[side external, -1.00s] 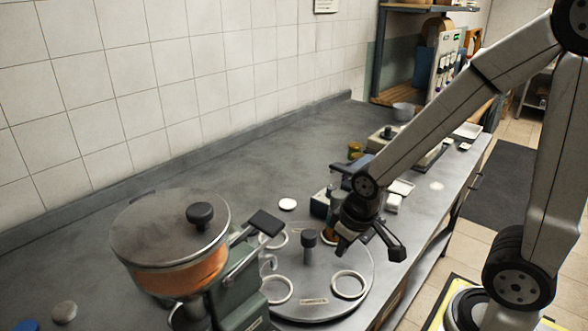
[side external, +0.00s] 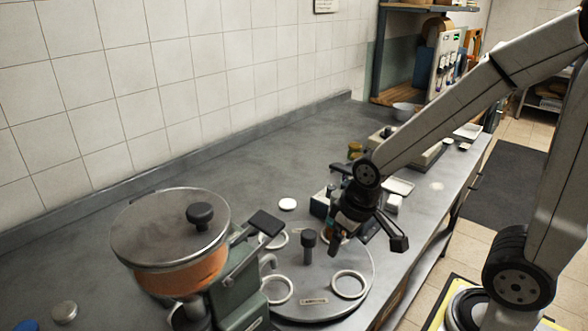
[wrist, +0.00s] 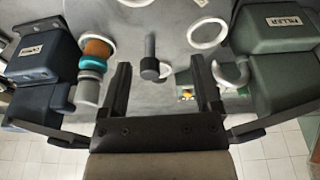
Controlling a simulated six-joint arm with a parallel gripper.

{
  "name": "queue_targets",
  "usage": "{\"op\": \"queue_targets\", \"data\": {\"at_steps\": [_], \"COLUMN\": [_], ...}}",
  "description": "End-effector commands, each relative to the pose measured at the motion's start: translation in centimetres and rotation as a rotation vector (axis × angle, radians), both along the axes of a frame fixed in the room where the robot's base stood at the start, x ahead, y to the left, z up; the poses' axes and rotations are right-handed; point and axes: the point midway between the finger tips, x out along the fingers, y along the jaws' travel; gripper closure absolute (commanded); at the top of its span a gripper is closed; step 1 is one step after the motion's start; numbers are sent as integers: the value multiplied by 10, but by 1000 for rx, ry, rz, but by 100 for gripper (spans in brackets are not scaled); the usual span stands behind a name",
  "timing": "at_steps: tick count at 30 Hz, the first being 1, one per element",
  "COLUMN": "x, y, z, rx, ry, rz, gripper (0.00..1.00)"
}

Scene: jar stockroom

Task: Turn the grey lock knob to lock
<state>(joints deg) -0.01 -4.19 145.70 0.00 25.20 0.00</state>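A dark grey knob (side external: 308,238), the one that looks like the lock knob, stands upright on a post in the middle of the round grey turntable (side external: 318,266). In the wrist view the knob (wrist: 150,68) shows between my two fingers, nearer the left one. My gripper (side external: 368,240) is open over the turntable's far right side, to the right of the knob in the side view. In the wrist view my gripper (wrist: 162,65) holds nothing, and no contact with the knob shows. I cannot make out any lock mark.
White rings (side external: 349,284) sit around the turntable. A green machine with an orange hopper (side external: 180,277) stands at the left. A dark blue machine (wrist: 40,50) with an orange, teal-topped jar (wrist: 95,55) beside it flanks the turntable.

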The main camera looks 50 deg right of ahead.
Motion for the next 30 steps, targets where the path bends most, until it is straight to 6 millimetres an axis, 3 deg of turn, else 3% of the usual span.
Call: {"op": "queue_targets", "data": {"at_steps": [7, 21, 30], "x": [0, 0, 21], "y": [0, 0, -11], "z": [38, 89, 98], "rx": [0, 0, 13], "ry": [-6, -4, 17], "rz": [0, 0, -95], "gripper": [19, 19, 19]}}
